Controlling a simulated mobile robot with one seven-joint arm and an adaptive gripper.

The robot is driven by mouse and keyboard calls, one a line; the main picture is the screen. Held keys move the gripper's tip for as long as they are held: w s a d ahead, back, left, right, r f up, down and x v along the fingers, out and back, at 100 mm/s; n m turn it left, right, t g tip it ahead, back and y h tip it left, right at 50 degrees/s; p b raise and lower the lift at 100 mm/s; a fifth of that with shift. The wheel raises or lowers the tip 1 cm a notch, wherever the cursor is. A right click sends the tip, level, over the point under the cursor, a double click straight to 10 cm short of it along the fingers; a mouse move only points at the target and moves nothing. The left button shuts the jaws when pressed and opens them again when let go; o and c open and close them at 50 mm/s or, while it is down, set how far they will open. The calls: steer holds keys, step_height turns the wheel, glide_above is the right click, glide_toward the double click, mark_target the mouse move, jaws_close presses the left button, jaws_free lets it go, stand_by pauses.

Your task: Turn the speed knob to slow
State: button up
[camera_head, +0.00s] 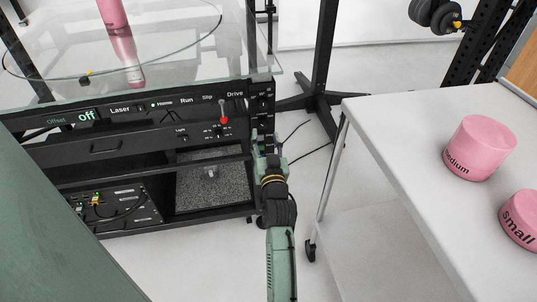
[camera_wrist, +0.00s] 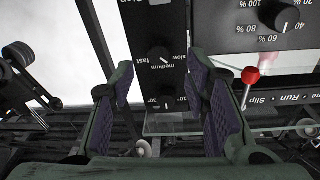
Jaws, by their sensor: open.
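The speed knob (camera_wrist: 160,53) is a black round knob on a black panel strip, with the words fast, medium and slow around it in the wrist view. Its white mark seems to point near medium, but I cannot tell exactly. My gripper (camera_wrist: 161,80) is open and empty, with one padded finger on each side of the strip that bears the knob. The fingers appear apart from the knob. In the head view my gripper (camera_head: 262,147) is at the right end of the black control cabinet (camera_head: 105,146), where the small knobs are hard to make out.
A red-tipped lever (camera_wrist: 251,75) stands right of my right finger. Another knob (camera_wrist: 165,103) is on the same strip, and a larger percentage knob (camera_wrist: 282,14) is at upper right. A white table (camera_head: 400,140) with pink cylinders (camera_head: 480,148) stands to the right, across open floor.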

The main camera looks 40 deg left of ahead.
steer(key=v, duration=0.7)
steer(key=shift+s+d, duration=0.15)
